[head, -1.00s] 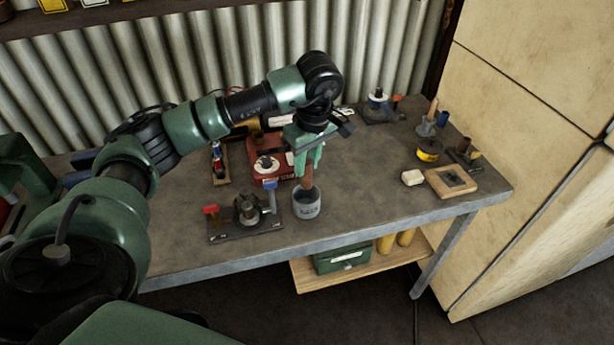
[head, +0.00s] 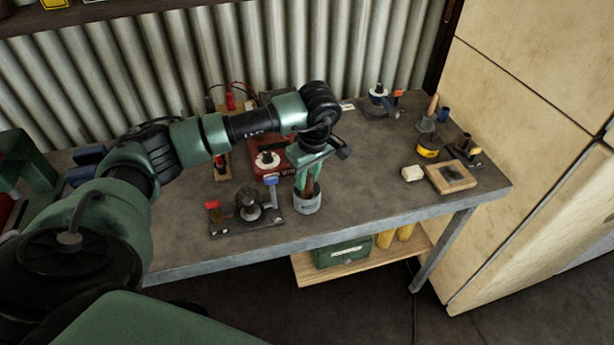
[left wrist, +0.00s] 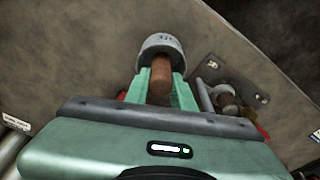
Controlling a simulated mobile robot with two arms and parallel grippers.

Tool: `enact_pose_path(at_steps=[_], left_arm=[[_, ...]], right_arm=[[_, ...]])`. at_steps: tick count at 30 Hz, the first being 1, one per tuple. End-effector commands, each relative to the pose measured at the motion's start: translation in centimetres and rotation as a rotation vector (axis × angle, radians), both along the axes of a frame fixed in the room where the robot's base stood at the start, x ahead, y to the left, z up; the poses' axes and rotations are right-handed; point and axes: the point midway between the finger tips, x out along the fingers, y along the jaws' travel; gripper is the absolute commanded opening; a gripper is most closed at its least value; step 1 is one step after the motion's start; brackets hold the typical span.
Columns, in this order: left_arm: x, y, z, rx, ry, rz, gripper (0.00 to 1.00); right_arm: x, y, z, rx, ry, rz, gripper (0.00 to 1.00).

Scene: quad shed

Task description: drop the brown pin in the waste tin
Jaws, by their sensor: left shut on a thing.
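The waste tin (head: 307,205) is a small grey round can near the front edge of the bench. It also shows in the left wrist view (left wrist: 160,42), just beyond my fingertips. My left gripper (head: 308,185) points down at the tin's mouth, shut on the brown pin (left wrist: 160,76). In the head view the pin (head: 310,187) is a brown sliver between the green fingers, its lower end at or inside the tin's opening. Whether it touches the tin's bottom is hidden. My right gripper is not in view.
A dark fixture plate with a red-topped and a blue-topped post (head: 246,215) stands just left of the tin. A red box (head: 268,165) sits behind. Bench between is clear.

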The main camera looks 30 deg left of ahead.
Motion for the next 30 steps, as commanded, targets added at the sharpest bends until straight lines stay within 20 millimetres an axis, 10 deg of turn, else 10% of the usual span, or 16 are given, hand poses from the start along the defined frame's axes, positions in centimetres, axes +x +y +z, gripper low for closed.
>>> enact_pose_path(at_steps=[9, 10, 12, 27, 30], left_arm=[[0.1, 0.0, -0.5, 0.000, -0.003, 0.001, 0.00], [0.0, 0.0, -0.6, 0.000, -0.001, 0.000, 0.33], [0.0, 0.0, -0.6, 0.000, -0.001, 0.000, 0.46], [0.0, 0.0, 1.4, -0.001, 0.001, 0.000, 0.46], [0.1, -0.4, 2.7, 0.000, -0.008, -0.003, 0.46]], right_arm=[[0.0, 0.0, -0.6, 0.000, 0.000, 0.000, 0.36], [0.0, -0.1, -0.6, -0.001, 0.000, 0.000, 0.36], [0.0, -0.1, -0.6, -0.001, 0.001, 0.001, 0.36], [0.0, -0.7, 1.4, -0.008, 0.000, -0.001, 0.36], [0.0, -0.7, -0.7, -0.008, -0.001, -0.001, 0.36]])
